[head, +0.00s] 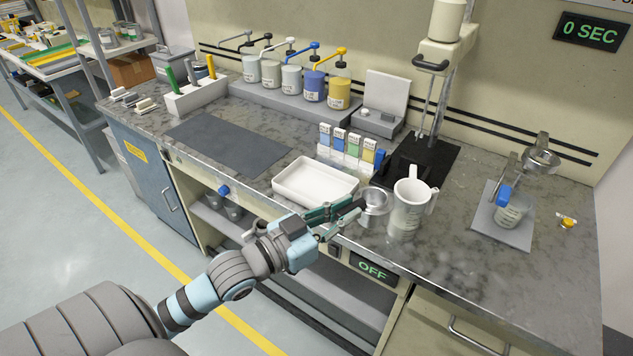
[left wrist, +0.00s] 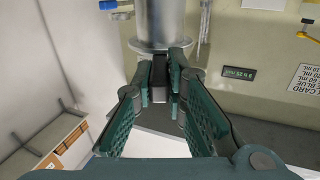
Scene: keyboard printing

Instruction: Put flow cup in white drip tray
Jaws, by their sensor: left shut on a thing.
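The flow cup (head: 375,202) is a small shiny metal cup just right of the white drip tray (head: 300,197), beside the white jug. My left gripper (head: 350,211) is shut on its short handle. In the left wrist view, the cup (left wrist: 160,22) stands beyond the fingertips (left wrist: 167,80), which close around a narrow dark piece below it. The tray is a shallow, empty rectangle near the bench's front edge; its right front corner is partly behind the gripper. I cannot tell how high the cup is above the bench. My right gripper is not in view.
A white jug (head: 408,207) stands close right of the cup. Small labelled bottles (head: 340,146) stand behind the tray. A dark mat (head: 228,143) lies left. A grey pad (head: 489,224) at right holds a jar and metal fixture. Bare bench lies between jug and pad.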

